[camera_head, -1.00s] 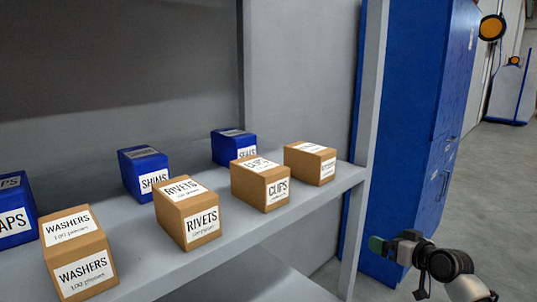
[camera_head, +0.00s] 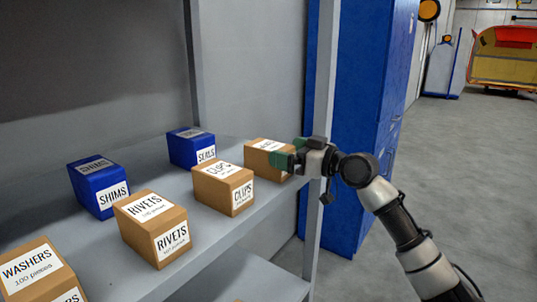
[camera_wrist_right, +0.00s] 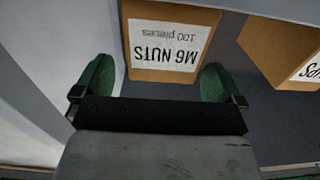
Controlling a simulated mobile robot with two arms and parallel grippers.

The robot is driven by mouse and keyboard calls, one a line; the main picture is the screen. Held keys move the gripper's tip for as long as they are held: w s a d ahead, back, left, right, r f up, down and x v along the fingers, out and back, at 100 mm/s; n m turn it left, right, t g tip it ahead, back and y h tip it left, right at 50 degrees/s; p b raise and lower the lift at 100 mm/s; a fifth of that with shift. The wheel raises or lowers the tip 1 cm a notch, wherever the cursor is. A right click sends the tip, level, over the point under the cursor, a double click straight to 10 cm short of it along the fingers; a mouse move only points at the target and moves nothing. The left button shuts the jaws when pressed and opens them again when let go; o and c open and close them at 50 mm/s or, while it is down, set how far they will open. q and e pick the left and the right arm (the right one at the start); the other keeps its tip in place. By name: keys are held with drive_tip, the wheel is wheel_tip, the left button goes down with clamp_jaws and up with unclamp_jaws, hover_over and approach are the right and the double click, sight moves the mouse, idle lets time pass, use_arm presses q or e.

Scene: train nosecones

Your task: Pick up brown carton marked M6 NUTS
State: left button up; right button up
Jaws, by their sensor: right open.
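The brown carton marked M6 NUTS (camera_wrist_right: 165,68) shows upside down in the right wrist view, its white label facing the camera. In the head view it is the rightmost carton (camera_head: 262,145) on the shelf; my gripper partly hides it and its label is not legible there. My right gripper (camera_head: 285,157) is at its right front side. In the right wrist view my right gripper (camera_wrist_right: 158,80) is open, its green fingertips to either side of the carton's near edge. I cannot tell whether they touch it. My left gripper is not in view.
The CLIPS carton (camera_head: 223,188) stands to the left on the grey shelf (camera_head: 112,248), then RIVETS (camera_head: 150,228) and WASHERS (camera_head: 38,272). Blue SEALS (camera_head: 191,147) and SHIMS (camera_head: 98,187) boxes stand behind. A grey shelf post (camera_head: 322,90) is close to the right gripper.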

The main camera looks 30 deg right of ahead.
sight(275, 147)
drive_tip(key=x, duration=0.1)
drive_tip(key=p+x, duration=0.2)
drive_tip(key=shift+w+a+r, duration=0.2)
drive_tip(key=shift+w+r, duration=0.05)
drive_tip(key=shift+r, duration=0.05)
drive_tip(key=shift+w+a+f, duration=0.15)
drive_tip(key=shift+w, duration=0.2)
drive_tip(key=shift+s, duration=0.15)
drive_tip(key=c, duration=1.3)
drive_tip(key=shift+o, duration=0.2)
